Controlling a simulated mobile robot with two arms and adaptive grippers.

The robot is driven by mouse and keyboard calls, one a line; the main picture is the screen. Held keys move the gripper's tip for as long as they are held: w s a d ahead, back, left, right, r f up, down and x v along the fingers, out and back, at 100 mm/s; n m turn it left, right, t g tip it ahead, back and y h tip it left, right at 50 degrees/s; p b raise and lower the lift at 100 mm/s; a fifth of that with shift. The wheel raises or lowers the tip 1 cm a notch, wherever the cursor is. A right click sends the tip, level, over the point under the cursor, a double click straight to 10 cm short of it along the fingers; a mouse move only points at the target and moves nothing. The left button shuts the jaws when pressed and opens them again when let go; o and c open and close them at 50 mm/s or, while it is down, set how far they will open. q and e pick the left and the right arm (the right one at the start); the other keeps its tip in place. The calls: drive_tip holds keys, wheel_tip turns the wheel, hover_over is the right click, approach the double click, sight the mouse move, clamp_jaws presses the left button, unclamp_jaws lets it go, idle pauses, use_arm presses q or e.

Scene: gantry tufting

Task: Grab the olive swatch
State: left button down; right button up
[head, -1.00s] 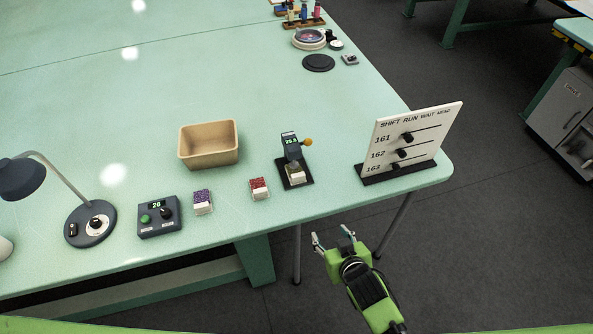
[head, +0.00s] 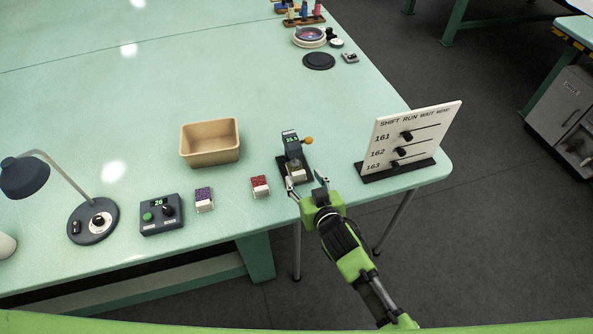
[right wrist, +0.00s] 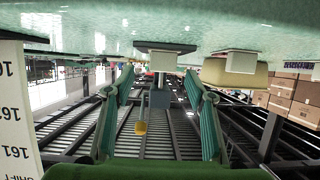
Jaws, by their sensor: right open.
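No swatch shows a clearly olive face. A small pale block (head: 297,176) sits at the foot of the dark press-like gauge (head: 292,148) with an orange knob; its top colour cannot be told. Two other small white-based swatches, one red-topped (head: 260,187) and one purple-topped (head: 204,199), stand to the left. My right gripper (head: 306,184) is open and empty at the table's front edge, just in front of the gauge. In the right wrist view, which is upside down, the pale block (right wrist: 158,63) and gauge show between the open fingers. My left gripper is not in view.
A tan bin (head: 210,158) stands behind the swatches. A white sign board (head: 412,135) stands right of the gauge. A control box (head: 161,216) and a desk lamp (head: 93,222) are at the left. The table behind the gauge is mostly clear.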

sight(300, 175)
drive_tip(key=shift+a+x, duration=0.1)
drive_tip(key=shift+x, duration=1.25)
drive_tip(key=shift+a+x, duration=0.15)
drive_tip(key=shift+x, duration=1.15)
drive_tip(key=shift+s+f, duration=0.1)
drive_tip(key=shift+s, duration=0.05)
drive_tip(key=c, duration=1)
